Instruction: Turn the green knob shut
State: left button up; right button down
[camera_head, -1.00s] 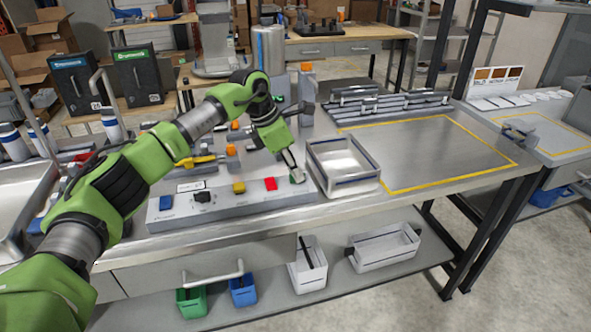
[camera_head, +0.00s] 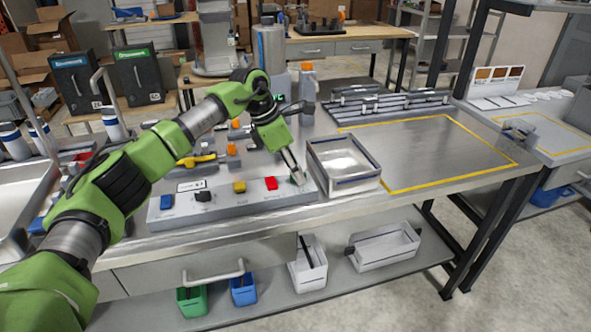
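A long grey control panel (camera_head: 228,208) lies along the front of the steel bench. It carries a row of small coloured knobs: blue (camera_head: 167,201), black (camera_head: 203,195), yellow (camera_head: 239,187) and red (camera_head: 271,183). The green knob (camera_head: 299,181) is at the panel's right end, mostly hidden by my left gripper (camera_head: 297,174). My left gripper points down with its fingertips at the green knob. It is too small and covered to tell whether the fingers are closed on the knob. My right gripper is not in view.
An empty metal tray (camera_head: 343,163) stands close to the right of the panel's end. A yellow-outlined area (camera_head: 430,150) farther right is clear. Valves and pipes with orange and yellow handles (camera_head: 197,160) stand behind the panel. Bins (camera_head: 307,266) stand on the lower shelf.

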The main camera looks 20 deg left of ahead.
pick_arm(q)
jog(key=shift+r, duration=0.1)
jog(key=v, duration=1.1)
jog(key=shift+a+r, duration=0.25)
jog(key=shift+r, duration=0.1)
jog(key=shift+s+f, duration=0.1)
jog(key=shift+s, duration=0.05)
